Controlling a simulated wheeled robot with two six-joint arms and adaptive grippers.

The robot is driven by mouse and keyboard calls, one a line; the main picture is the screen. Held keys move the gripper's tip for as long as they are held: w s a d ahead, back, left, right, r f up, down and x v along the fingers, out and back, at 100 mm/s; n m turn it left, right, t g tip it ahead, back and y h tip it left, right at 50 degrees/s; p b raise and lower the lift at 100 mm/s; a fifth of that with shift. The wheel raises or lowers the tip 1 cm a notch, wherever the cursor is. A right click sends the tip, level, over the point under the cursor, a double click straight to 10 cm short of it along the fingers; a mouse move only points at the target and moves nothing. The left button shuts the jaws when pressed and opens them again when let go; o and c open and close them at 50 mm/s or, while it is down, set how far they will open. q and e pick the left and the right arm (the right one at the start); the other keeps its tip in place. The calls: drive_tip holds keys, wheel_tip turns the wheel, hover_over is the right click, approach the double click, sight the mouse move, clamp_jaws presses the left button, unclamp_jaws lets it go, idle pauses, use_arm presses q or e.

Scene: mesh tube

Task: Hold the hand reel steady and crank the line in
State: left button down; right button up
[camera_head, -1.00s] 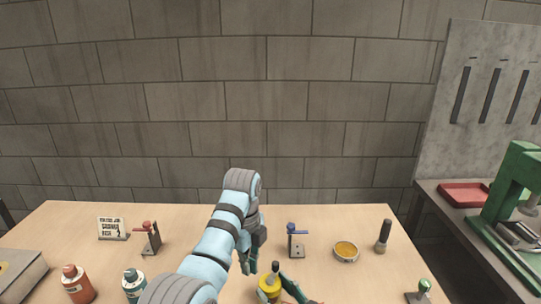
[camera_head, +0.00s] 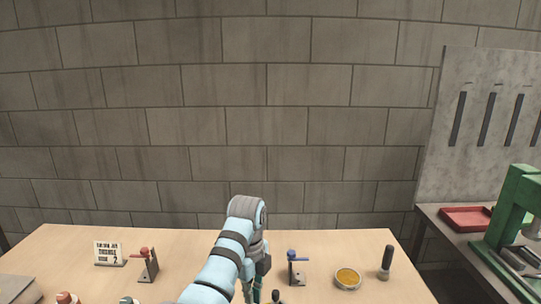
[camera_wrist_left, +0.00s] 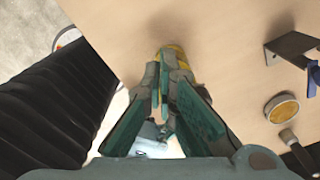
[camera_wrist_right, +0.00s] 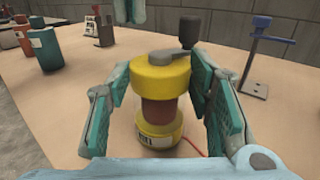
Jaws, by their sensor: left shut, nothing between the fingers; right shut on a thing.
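The hand reel (camera_wrist_right: 161,75) is yellow with a brown spool, and stands upright between the fingers of my right gripper (camera_wrist_right: 165,110), which is shut on it. Its grey crank arm lies across the top and ends in a dark upright knob (camera_wrist_right: 190,30). A red line trails from its base at the right. My left gripper (camera_wrist_left: 163,75) is shut and empty, its fingertips close to the yellow reel (camera_wrist_left: 180,55), which is partly hidden behind them. Whether they touch is unclear. In the head view the left gripper (camera_head: 253,291) is partly cut off at the bottom edge.
A blue-topped bracket (camera_head: 292,268), a yellow-filled dish (camera_head: 347,278) and a dark cylinder (camera_head: 386,262) stand right of my left arm. A sign (camera_head: 108,253) and a red-topped bracket (camera_head: 147,264) stand left. A bottle (camera_wrist_right: 44,48) stands behind the reel at left.

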use_arm(q)
drive_tip(key=shift+d, duration=0.15)
idle(0.4)
drive_tip(key=shift+a+r, duration=0.6)
drive_tip(key=shift+r, duration=2.9)
wheel_tip(320, 180, down, 7)
drive_tip(key=shift+d, duration=0.6)
drive_tip(key=shift+a, duration=0.1)
